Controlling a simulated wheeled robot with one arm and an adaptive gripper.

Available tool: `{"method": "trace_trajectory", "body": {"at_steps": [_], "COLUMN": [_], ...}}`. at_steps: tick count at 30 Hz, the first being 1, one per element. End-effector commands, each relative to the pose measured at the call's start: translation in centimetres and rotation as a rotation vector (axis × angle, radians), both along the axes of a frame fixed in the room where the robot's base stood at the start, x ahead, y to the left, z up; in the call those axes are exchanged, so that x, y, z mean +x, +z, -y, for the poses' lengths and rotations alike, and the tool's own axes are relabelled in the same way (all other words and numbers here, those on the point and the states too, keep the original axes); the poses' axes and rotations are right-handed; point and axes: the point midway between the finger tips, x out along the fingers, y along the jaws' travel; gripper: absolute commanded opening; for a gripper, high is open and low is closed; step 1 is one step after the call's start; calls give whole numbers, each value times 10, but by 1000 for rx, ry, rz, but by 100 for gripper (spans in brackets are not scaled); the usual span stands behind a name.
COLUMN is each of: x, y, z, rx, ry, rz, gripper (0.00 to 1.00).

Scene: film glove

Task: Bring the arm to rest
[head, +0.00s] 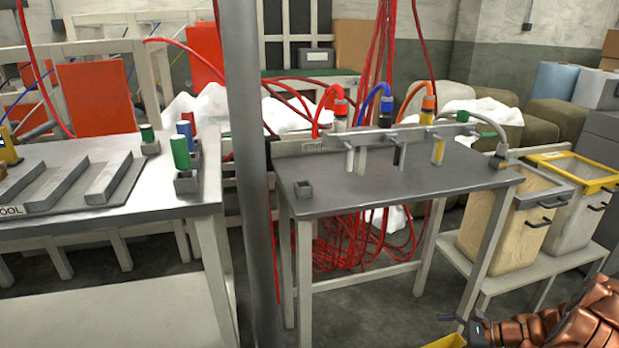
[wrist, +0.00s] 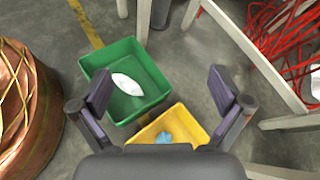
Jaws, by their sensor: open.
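My gripper (wrist: 161,90) shows in the wrist view with its two dark fingers spread wide apart and nothing between them. It points down over the floor, above a green bin (wrist: 152,57) and a yellow bin (wrist: 196,127). A white item (wrist: 127,84) lies in the green bin, and a light blue crumpled item (wrist: 165,138) lies in the yellow bin. In the head view, a small dark part at the lower right may be a gripper finger; the rest of the gripper is not clear there.
A grey-topped table (head: 400,188) bears a rack with coloured hoses. Tall bins (head: 512,240) stand on a low bench at right. Red cables (head: 360,250) hang under the grey table. A copper-coloured rounded thing (wrist: 28,105) is close at left.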

Motion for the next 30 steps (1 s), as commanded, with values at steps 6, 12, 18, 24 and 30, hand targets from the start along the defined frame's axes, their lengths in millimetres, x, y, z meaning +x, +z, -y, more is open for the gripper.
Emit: {"method": "trace_trajectory", "body": {"at_steps": [6, 12, 18, 24, 30], "x": [-5, -22, -47, -78, -114], "y": [90, 158, 221, 277, 330], "z": [-53, -98, -138, -171, -196], "rx": [-80, -156, -238, -321, -412], "ry": [190, 361, 529, 693, 853], "rz": [51, 92, 135, 178, 220], "gripper": [100, 100, 100, 100, 100]}}
